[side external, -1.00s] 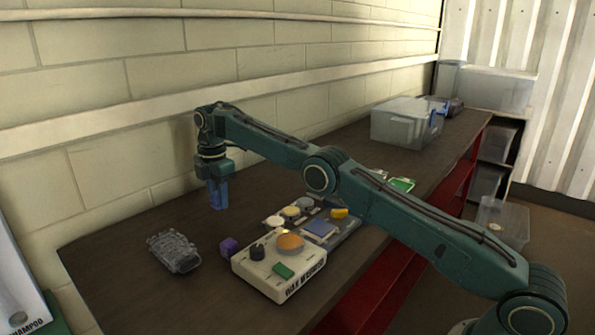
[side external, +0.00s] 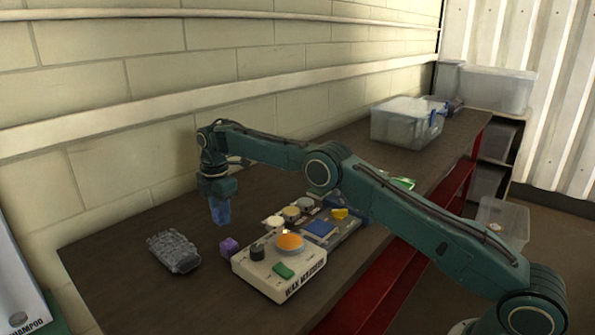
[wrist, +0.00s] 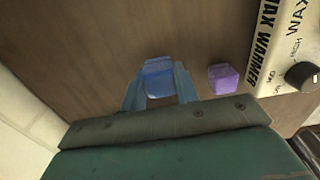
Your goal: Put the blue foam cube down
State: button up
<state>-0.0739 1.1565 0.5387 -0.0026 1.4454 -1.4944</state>
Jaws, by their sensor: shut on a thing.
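My gripper (side external: 220,218) points down over the left part of the dark bench, shut on the blue foam cube. In the wrist view the blue foam cube (wrist: 158,77) sits between my two fingertips. In the side view the cube is hard to tell apart from the bluish fingers. I cannot tell whether its underside touches the bench.
A purple cube (side external: 229,246) lies close by, with the white wax warmer (side external: 270,270) beyond it; both also show in the wrist view. A clear, lumpy object (side external: 174,251) lies to the left. A tray (side external: 345,228) stands behind the warmer. A clear bin (side external: 405,125) stands farther back.

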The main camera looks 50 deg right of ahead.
jog(key=shift+f, duration=1.6)
jog(key=shift+f, duration=0.15)
jog(key=o, duration=0.9)
jog(key=shift+o, duration=0.2)
jog(key=shift+r, duration=3.9)
jog(key=shift+r, duration=0.1)
